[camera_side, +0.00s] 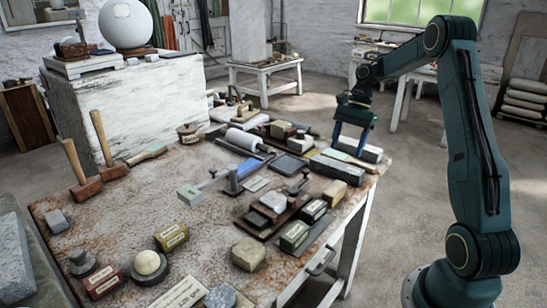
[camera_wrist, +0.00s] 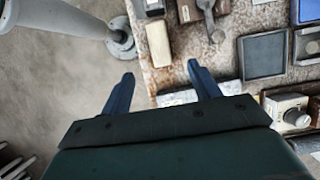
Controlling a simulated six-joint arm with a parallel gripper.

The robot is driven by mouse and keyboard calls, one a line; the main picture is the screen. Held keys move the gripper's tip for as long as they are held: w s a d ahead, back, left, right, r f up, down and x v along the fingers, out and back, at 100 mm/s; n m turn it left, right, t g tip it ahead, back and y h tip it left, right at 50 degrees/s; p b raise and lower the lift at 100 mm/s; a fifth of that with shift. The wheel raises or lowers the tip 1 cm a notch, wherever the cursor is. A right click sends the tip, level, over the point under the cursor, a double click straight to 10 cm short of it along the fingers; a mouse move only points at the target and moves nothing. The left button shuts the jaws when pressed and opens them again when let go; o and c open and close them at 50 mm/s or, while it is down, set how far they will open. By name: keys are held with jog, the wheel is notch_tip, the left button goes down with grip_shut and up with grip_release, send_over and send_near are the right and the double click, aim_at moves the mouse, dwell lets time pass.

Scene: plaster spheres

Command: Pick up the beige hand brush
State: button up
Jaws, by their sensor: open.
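A pale beige block (camera_wrist: 158,43), which looks like the hand brush, lies near the table edge in the wrist view, just ahead of the gap between my fingers. My gripper (camera_side: 348,150) is over that end of the table, fingers pointing down. In the wrist view my gripper (camera_wrist: 160,70) is open, with nothing between its fingers. Its height above the block is hard to tell.
A dark grey block (camera_side: 337,168) and a dark square tray (camera_side: 289,166) lie close by. The tray also shows in the wrist view (camera_wrist: 263,55), with a metal tool (camera_wrist: 211,18) nearer the beige block. Many tools crowd the tabletop. Bare floor (camera_wrist: 60,85) lies beyond the edge.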

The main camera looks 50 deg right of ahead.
jog(key=shift+f, duration=0.1)
send_over(335, 187)
jog(key=d, duration=0.2)
notch_tip(335, 187, down, 7)
jog(key=shift+w+f, duration=0.1)
jog(key=shift+w, duration=0.05)
jog(key=shift+f, duration=0.25)
jog(key=shift+x, duration=2.65)
jog(key=shift+f, duration=0.2)
jog(key=c, duration=1.1)
